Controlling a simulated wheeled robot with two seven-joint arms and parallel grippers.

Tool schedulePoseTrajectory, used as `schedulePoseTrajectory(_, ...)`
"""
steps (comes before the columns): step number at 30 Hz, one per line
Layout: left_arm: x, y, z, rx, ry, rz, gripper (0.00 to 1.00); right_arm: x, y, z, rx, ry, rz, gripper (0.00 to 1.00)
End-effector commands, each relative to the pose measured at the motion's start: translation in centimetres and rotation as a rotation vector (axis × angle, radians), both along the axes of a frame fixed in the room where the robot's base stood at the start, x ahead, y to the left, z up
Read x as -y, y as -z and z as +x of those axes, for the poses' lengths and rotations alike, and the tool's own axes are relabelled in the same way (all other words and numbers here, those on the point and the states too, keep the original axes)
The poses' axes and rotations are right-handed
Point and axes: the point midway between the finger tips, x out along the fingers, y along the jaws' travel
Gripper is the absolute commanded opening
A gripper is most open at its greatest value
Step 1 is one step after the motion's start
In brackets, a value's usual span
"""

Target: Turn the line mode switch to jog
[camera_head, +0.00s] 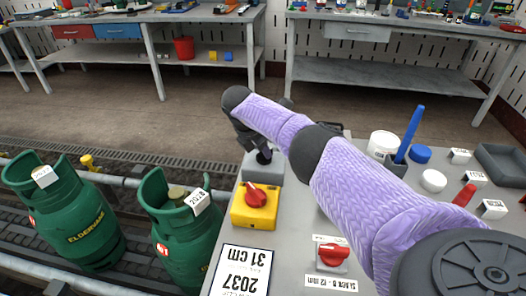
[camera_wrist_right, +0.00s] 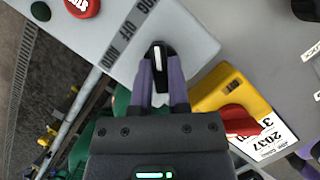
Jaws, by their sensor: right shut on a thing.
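The line mode switch is a black knob with a white pointer line (camera_wrist_right: 157,56) on a light grey box (camera_wrist_right: 195,50). Its label strip (camera_wrist_right: 130,34) carries OFF and, partly cut off or covered, other position words. In the wrist view the pointer runs roughly up and down the picture. My right gripper (camera_wrist_right: 159,80) is shut on the knob, a lilac finger on each side. In the head view the grey box (camera_head: 272,171) stands behind the yellow box, and my right gripper (camera_head: 258,143) reaches down to it, partly hiding the knob.
A yellow box (camera_head: 245,215) with a red knob (camera_head: 256,195) sits close beside the grey box. Another red switch (camera_head: 333,255) is nearer. Green cylinders (camera_head: 75,225) stand on the conveyor at left. Red (camera_wrist_right: 82,5) and green (camera_wrist_right: 40,11) buttons lie beyond the label.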

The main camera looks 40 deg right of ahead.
Motion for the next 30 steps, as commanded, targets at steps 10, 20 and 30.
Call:
schedulePoseTrajectory(10, -0.4, 0.31, 0.27, 0.002, 0.002, 0.006, 0.59, 0.0, -0.04, 0.06, 0.002, 0.04, 0.001, 0.0)
schedulePoseTrajectory(20, -0.45, 0.3, 0.29, 0.002, 0.003, 0.008, 0.59, 0.0, -0.05, 0.05, 0.002, 0.041, 0.001, 0.27)
schedulePoseTrajectory(30, -0.41, 0.29, 0.19, 0.0, 0.004, 0.007, 0.59, -0.01, -0.02, 0.03, 0.0, 0.04, 0.001, 0.56)
